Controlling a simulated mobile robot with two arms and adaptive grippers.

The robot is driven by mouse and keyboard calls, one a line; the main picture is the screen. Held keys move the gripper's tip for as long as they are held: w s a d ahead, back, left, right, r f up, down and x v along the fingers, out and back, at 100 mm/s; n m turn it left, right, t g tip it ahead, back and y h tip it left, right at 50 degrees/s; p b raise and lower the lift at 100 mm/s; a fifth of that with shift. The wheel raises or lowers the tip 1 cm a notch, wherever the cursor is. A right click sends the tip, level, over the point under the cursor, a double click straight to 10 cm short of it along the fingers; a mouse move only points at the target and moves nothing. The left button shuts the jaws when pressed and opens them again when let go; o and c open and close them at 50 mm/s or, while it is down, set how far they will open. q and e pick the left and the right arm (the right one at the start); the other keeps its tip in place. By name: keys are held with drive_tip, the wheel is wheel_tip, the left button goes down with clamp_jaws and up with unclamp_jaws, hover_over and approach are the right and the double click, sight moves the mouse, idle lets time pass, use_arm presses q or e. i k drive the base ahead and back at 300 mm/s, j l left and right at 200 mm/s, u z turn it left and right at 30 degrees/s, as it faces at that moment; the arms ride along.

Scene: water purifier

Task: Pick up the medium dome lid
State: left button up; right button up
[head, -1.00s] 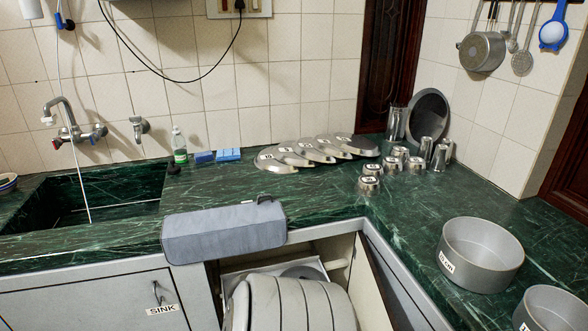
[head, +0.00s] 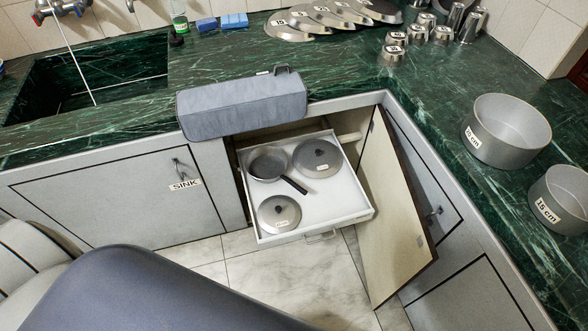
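Two round grey lids with small labels lie in the open white drawer: one at the back right (head: 318,153) and one at the front left (head: 279,209). Several more grey metal lids (head: 291,27) lie overlapped in a row at the back of the counter, with small labels. The labels are too small to read, so I cannot tell which one is the medium dome lid. Neither of my grippers is in view.
A dark-handled pan (head: 268,163) shares the open drawer (head: 345,206). A cabinet door (head: 393,215) stands open at its right.

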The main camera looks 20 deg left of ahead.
sight(279, 214)
drive_tip(key=j+u, duration=0.1)
drive_tip(key=u, duration=0.7)
drive_tip(key=z, duration=2)
drive_tip(key=u, duration=2)
